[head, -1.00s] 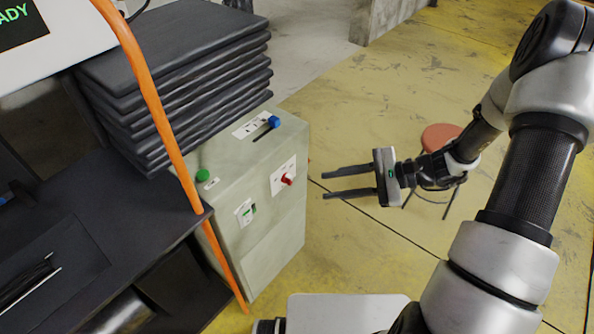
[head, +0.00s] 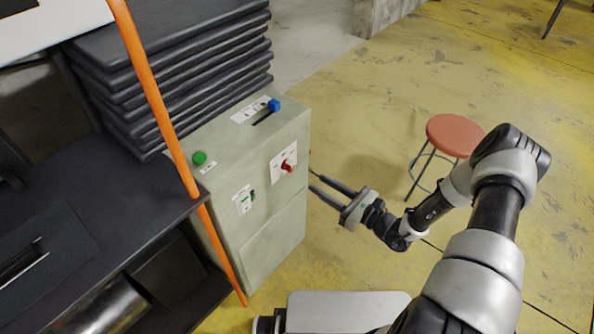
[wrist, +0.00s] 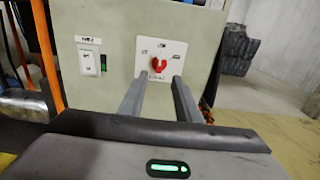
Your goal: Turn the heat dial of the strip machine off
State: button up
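The heat dial is a red knob (head: 287,166) on a white plate on the front of a pale green control cabinet (head: 272,226). The red knob also shows in the wrist view (wrist: 158,64), just beyond my fingertips. My gripper (head: 329,184) is to the right of the cabinet and below the knob in the head view, its fingers pointing left toward the cabinet. In the wrist view its two fingers (wrist: 159,80) are apart with nothing between them. The lettering on the plate is too small to read.
The cabinet also carries a green button (head: 199,158), a blue-handled slider (head: 274,105) and a small switch (head: 244,200). An orange strip (head: 160,105) hangs at the left, before stacked black slabs (head: 180,70). A red stool (head: 454,135) stands on the open yellow floor.

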aim_at(292, 167)
jog(key=x, duration=1)
jog(key=shift+b, duration=0.3)
grip_shut()
